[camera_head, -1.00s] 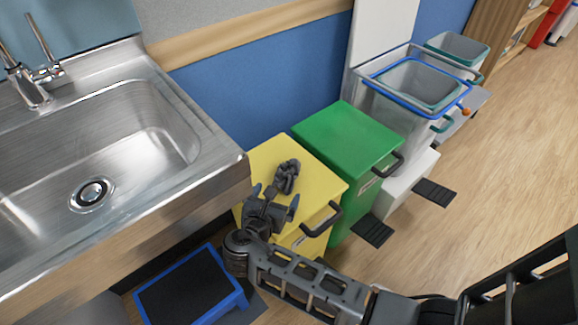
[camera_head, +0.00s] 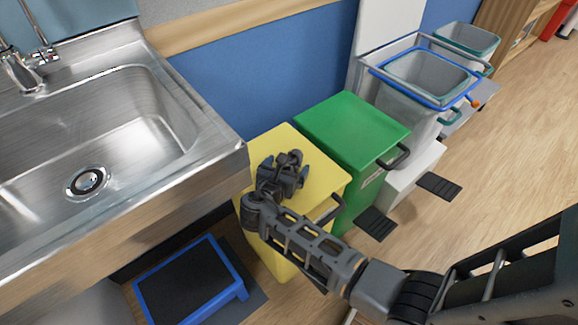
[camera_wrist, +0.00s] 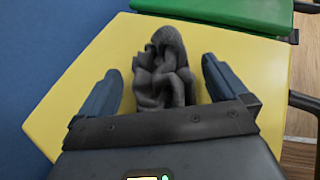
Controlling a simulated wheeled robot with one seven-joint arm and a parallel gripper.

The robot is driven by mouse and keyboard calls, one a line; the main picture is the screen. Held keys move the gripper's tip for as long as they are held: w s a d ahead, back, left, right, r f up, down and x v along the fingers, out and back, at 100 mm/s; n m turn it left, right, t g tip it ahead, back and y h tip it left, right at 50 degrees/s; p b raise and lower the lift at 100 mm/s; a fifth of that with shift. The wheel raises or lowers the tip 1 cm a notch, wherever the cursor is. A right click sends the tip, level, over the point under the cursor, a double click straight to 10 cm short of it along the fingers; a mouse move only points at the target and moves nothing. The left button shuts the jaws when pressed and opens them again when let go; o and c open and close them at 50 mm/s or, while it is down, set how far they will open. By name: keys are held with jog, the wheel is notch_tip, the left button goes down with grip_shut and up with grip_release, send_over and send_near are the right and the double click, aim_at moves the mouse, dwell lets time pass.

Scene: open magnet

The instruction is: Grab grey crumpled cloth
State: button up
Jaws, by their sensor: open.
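The grey crumpled cloth (camera_wrist: 163,72) lies on the yellow lid (camera_wrist: 75,95) of a bin, in the middle of the wrist view. My gripper (camera_wrist: 163,80) is open, with one finger on each side of the cloth and a visible gap to both. In the head view, my gripper (camera_head: 285,165) is over the yellow bin (camera_head: 320,180), and the cloth (camera_head: 293,157) shows only partly past the fingers. The lower part of the cloth is hidden by the gripper body in the wrist view.
A green bin (camera_head: 350,125) stands right beside the yellow one. A steel sink (camera_head: 130,130) is at the left, its corner near my arm. A blue wall (camera_head: 270,80) is behind the bins. A blue-edged step (camera_head: 190,283) sits on the floor below.

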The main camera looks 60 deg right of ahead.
jog(key=c, duration=1)
jog(key=shift+r, duration=0.1)
